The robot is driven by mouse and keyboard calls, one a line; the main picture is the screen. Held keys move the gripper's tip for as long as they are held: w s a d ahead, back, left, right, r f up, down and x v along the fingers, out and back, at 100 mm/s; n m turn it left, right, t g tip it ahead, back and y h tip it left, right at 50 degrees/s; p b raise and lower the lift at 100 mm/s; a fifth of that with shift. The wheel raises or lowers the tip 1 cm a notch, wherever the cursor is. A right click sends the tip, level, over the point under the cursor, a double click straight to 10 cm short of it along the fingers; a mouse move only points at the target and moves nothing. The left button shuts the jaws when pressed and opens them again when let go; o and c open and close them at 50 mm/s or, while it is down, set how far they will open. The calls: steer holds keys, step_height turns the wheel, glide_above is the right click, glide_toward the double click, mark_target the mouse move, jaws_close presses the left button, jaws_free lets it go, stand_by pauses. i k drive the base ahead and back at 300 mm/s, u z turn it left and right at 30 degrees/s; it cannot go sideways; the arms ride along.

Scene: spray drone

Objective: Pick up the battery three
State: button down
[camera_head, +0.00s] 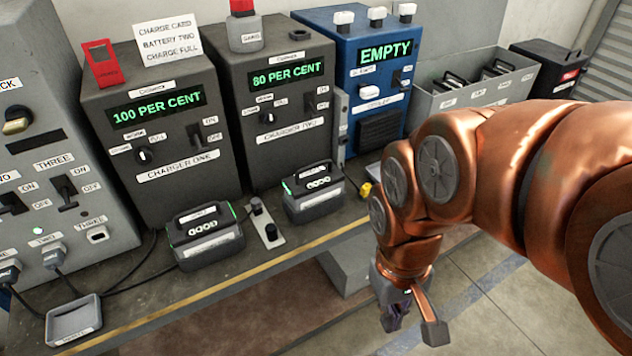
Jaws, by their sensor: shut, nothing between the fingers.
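Two dark batteries with handles stand on the bench: one battery (209,240) in front of charger one and another battery (314,194) in front of charger two. More dark batteries with handles (458,84) sit in a grey compartmented bin (470,98) at the back right. The battery labels are too small to read, so I cannot tell which is battery three. My gripper (412,322) hangs at the lower right, past the bench's front edge and above the floor. It is shut and empty, apart from every battery.
Charger one (180,175) reads 100 PER CENT, charger two (285,135) 80 PER CENT, and a blue unit (380,85) EMPTY. A switch panel (60,190) with plugged cables stands left. A small tray (75,322) lies at the bench's front left. A black box (548,75) stands far right.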

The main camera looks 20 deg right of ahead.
mark_target(312, 184)
steer(key=u, duration=3.5)
steer(key=k, duration=1.1)
steer(key=z, duration=1.15)
